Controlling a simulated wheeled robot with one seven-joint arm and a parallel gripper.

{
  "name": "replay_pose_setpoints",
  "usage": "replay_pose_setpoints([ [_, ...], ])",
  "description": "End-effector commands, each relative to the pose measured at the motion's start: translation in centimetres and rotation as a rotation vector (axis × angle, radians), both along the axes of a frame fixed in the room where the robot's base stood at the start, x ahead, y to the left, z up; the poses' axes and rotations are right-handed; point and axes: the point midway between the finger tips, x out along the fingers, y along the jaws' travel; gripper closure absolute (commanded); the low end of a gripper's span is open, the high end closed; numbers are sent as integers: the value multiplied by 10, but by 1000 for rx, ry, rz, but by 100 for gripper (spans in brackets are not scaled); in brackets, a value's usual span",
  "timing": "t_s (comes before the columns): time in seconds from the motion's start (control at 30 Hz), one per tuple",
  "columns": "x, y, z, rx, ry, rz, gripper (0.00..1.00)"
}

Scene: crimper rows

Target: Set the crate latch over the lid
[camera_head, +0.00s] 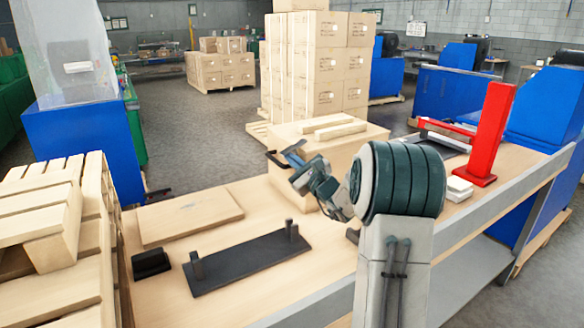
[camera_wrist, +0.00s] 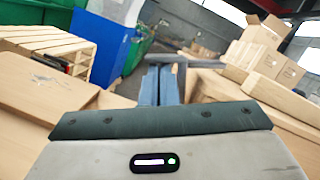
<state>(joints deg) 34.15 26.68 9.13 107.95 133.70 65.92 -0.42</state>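The wooden crate (camera_head: 346,143) stands on the bench behind my forearm, with its lid closing the top. The dark crate latch (camera_head: 270,154) is a bar frame that sticks out at the crate's left end, off the lid. My gripper (camera_head: 290,152) is beside the latch. Its two blue fingers (camera_wrist: 158,72) lie together and look empty. Whether the tips touch the bar I cannot tell. My arm hides part of the crate's front.
Two light wooden slats (camera_head: 331,128) lie on the crate lid. A flat wooden board (camera_head: 190,215), a dark plate with two posts (camera_head: 246,263) and a small black block (camera_head: 151,262) lie left on the bench. A red upright post (camera_head: 487,135) stands at right.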

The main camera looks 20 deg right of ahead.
Motion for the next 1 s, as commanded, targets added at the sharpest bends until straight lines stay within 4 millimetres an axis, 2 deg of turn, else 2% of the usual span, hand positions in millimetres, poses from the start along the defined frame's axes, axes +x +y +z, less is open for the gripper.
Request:
replay_pose_setpoints([
  [1.0, 1, 0, 9, -2, -8, 5, 100],
])
